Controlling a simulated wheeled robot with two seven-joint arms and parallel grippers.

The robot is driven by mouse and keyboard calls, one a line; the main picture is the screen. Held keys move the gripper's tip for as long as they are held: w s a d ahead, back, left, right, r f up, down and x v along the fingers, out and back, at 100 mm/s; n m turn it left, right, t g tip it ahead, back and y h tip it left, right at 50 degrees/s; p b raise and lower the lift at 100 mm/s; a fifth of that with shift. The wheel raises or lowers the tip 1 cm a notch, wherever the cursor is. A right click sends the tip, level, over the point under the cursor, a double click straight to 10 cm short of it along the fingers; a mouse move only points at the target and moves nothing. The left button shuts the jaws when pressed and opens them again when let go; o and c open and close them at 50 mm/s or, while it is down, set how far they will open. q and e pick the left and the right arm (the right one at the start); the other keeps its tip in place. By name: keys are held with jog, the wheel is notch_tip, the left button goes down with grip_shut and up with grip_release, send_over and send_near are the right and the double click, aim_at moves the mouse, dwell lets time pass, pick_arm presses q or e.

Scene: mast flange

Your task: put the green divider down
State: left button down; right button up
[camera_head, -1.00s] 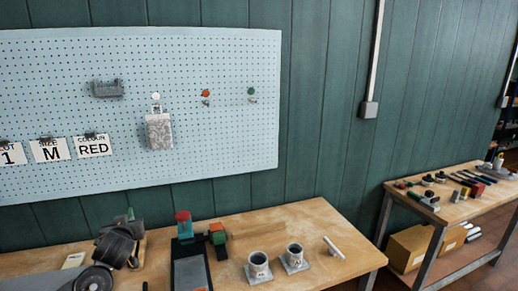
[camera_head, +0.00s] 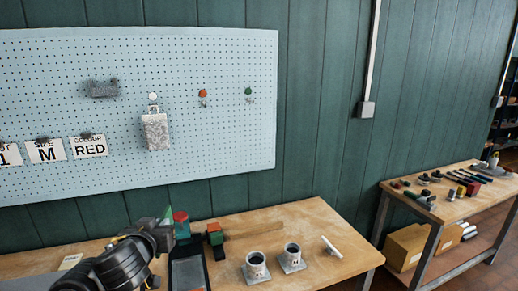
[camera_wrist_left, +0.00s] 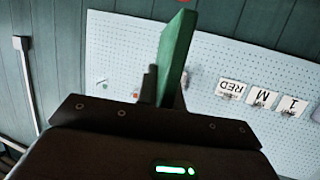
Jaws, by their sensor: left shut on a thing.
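The green divider (camera_head: 166,215) shows as a small green piece at the tip of my left gripper (camera_head: 160,230) in the head view. In the left wrist view, the divider (camera_wrist_left: 177,52) is a flat green plate standing up from between the fingers (camera_wrist_left: 163,88), tilted a little. My left gripper is shut on it and holds it over the left part of the wooden bench (camera_head: 318,215). The divider's lower part is hidden by the gripper. My right gripper is not in view.
On the bench are a dark tray (camera_head: 187,270), a red-topped item (camera_head: 181,217), a green-and-orange item (camera_head: 215,233), two grey cups (camera_head: 257,266) (camera_head: 292,256) on square plates and a white rod (camera_head: 331,247). A pegboard (camera_head: 220,120) hangs behind.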

pick_arm(q)
jog(key=s+d+r+h, duration=0.1)
jog(key=s+d+r, duration=0.1)
jog(key=s+d, duration=0.15)
notch_tip(320, 180, down, 10)
jog(key=b, duration=1)
jog(key=shift+s+a+r+m, duration=0.15)
jog(key=shift+s+a+m, duration=0.05)
jog(key=shift+s+m, duration=0.2)
jog(key=shift+w+r, duration=0.1)
